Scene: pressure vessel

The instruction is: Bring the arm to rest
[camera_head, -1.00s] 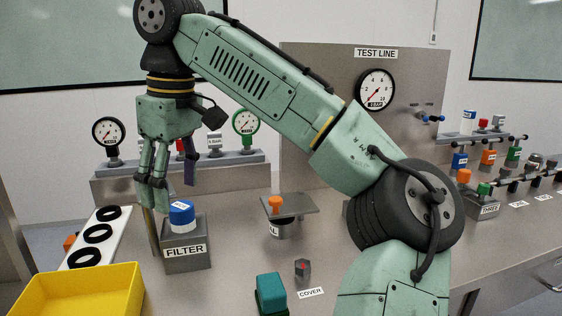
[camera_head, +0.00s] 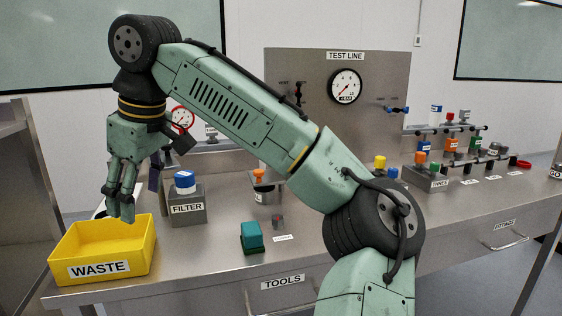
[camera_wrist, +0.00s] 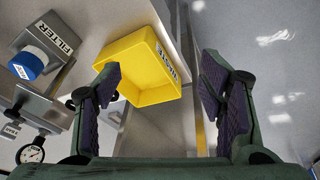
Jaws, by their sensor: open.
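My gripper (camera_head: 121,203) hangs from the arm with its fingers pointing down, at the back part of the yellow waste bin (camera_head: 112,267) in the head view. In the wrist view my gripper (camera_wrist: 160,90) has its two dark padded fingers wide apart with nothing between them. The waste bin (camera_wrist: 135,50) shows there beyond the fingers, and it looks empty. The exact height of the fingers above the bin cannot be told.
The filter block (camera_head: 187,209) with its blue cap stands right of my gripper. A teal block (camera_head: 251,238) and an orange-knobbed container (camera_head: 259,180) stand on the bench. The test line panel (camera_head: 338,115) rises behind. Open floor (camera_wrist: 270,70) shows beside the bench.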

